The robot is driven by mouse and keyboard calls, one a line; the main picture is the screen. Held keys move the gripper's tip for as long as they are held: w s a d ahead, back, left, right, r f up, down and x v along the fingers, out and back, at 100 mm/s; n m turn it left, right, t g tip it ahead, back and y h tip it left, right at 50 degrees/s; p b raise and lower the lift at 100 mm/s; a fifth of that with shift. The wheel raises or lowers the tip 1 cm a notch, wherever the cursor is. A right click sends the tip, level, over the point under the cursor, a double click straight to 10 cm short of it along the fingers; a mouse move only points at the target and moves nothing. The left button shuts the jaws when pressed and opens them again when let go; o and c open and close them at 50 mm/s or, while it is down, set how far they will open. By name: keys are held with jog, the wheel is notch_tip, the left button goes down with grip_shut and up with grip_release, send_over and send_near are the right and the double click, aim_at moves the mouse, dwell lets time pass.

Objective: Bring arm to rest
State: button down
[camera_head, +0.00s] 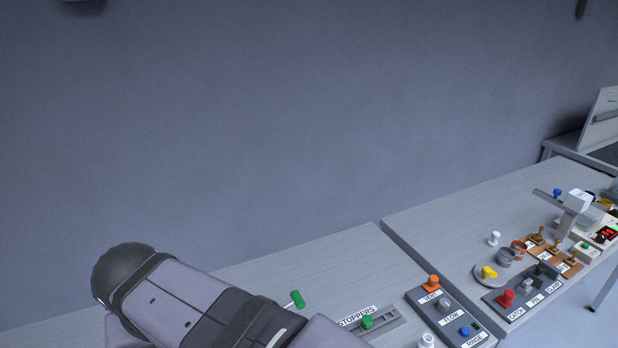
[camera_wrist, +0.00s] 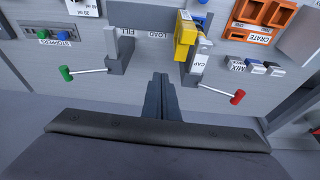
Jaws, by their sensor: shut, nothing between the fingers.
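My gripper (camera_wrist: 160,95) shows in the wrist view with its two dark fingers together and nothing between them. It hangs over a bare part of the grey table, between a green-knobbed lever (camera_wrist: 66,73) on the left and a red-knobbed lever (camera_wrist: 238,97) on the right. No contact with either lever shows. In the head view my arm (camera_head: 190,305) fills the lower left, and the gripper itself is out of that picture. A green knob (camera_head: 298,299) shows just beyond my arm there.
In the wrist view, a grey FILL post (camera_wrist: 118,55), a yellow part (camera_wrist: 185,38) by the CAP post and an orange crate (camera_wrist: 262,18) stand ahead. In the head view, a STOPPERS rack (camera_head: 390,322), a knob panel (camera_head: 450,318) and a second table (camera_head: 440,215) lie right.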

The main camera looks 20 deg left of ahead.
jog(key=w+d+f+m+h, duration=0.1)
jog(key=w+d+f, duration=0.3)
jog(key=d, duration=0.5)
jog(key=w+d+f+m+g, duration=0.1)
jog(key=w+d+f+m, duration=0.1)
jog(key=w+d, duration=0.55)
jog(key=w+d+f+m+h, duration=0.1)
jog(key=w+d+f, duration=0.2)
jog(key=d, duration=0.8)
jog(key=s+d+f+m+g, duration=0.1)
jog(key=s+d+f, duration=0.3)
jog(key=d, duration=0.5)
jog(key=s+d+f+m, duration=0.3)
jog(key=s+d+f, duration=0.1)
jog(key=d, duration=0.6)
jog(key=shift+s+m+g, duration=0.3)
jog(key=shift+s+g, duration=0.1)
jog(key=shift+s, duration=0.1)
